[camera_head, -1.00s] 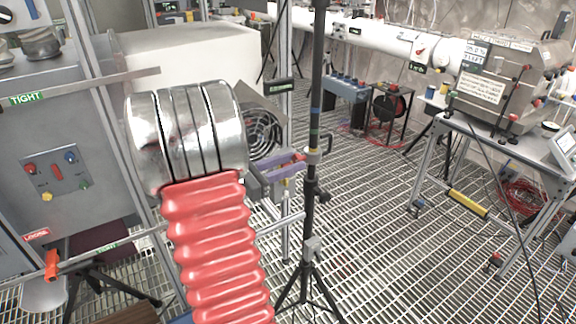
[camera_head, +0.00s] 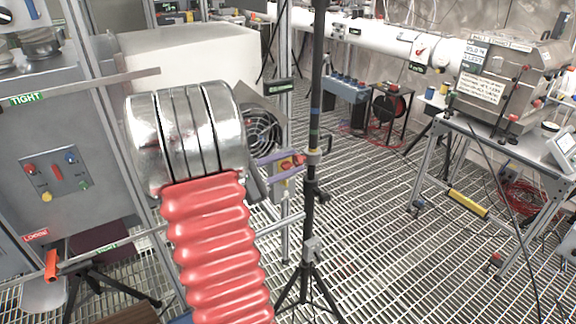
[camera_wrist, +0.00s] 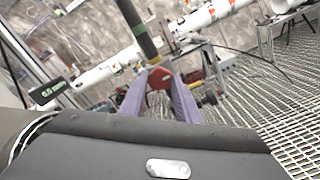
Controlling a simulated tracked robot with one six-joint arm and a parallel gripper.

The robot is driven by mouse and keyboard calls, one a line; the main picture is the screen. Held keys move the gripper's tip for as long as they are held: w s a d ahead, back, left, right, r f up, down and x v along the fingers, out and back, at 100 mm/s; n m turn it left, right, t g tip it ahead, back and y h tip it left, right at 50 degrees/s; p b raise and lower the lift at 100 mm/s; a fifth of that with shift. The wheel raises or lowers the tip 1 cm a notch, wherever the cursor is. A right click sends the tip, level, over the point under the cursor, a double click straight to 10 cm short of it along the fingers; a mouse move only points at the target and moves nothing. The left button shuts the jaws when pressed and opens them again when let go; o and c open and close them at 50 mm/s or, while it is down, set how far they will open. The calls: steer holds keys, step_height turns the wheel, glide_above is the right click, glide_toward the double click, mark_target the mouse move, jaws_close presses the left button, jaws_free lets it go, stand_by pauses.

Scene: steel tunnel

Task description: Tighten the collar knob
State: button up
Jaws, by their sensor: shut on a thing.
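A black tripod stand (camera_head: 314,110) stands upright just right of the middle in the head view. A pale collar (camera_head: 314,157) sits around its pole, with a black handle on the right side. The red collar knob (camera_head: 298,160) sticks out on the collar's left side. My gripper (camera_head: 288,163) reaches it from the left, its purple fingers on either side of the knob. In the wrist view the red knob (camera_wrist: 160,78) lies between the far ends of the two purple fingers (camera_wrist: 158,92). My gripper is shut on it. The finger contact faces are hidden.
A grey cabinet (camera_head: 60,165) with TIGHT and LOOSE labels stands at the left. A black fan (camera_head: 262,132) is behind my gripper. A table (camera_head: 500,145) with a metal box stands at the right. The grating floor (camera_head: 380,220) is open between the tripod and that table.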

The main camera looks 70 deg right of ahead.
stand_by(0.3)
steer(key=o, duration=1)
steer(key=shift+o, duration=0.2)
steer(key=v, duration=1.3)
steer(key=shift+w+a, duration=0.25)
steer(key=shift+w, duration=0.05)
steer(key=shift+f, duration=0.1)
